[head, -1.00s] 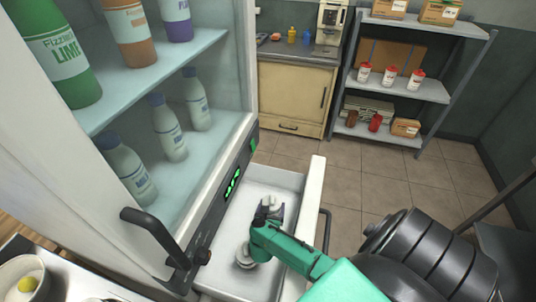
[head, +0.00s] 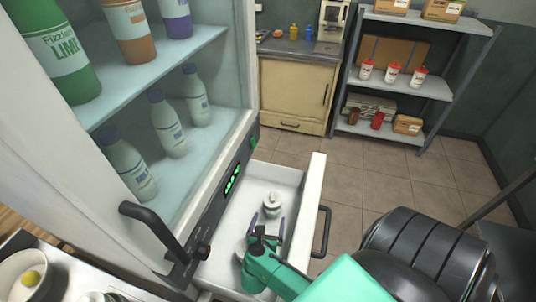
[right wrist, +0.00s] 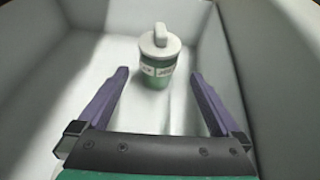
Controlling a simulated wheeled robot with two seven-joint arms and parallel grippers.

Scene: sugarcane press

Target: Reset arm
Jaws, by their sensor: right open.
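My right gripper (head: 266,228) is low in the open white drawer (head: 234,210) beneath the fridge. Its two purple fingers are apart and empty in the right wrist view (right wrist: 160,100). A small green and white canister (right wrist: 159,62) with a white lid stands upright on the drawer floor just beyond the fingertips. Its white lid also shows in the head view (head: 272,203). My left gripper is not in view.
The drawer's front wall (head: 309,215) and black handle (head: 321,232) are right of my arm. The fridge holds several bottles (head: 167,124) and has a black handle (head: 155,232). A grey shelf rack (head: 405,85) stands at the back, with clear tiled floor before it.

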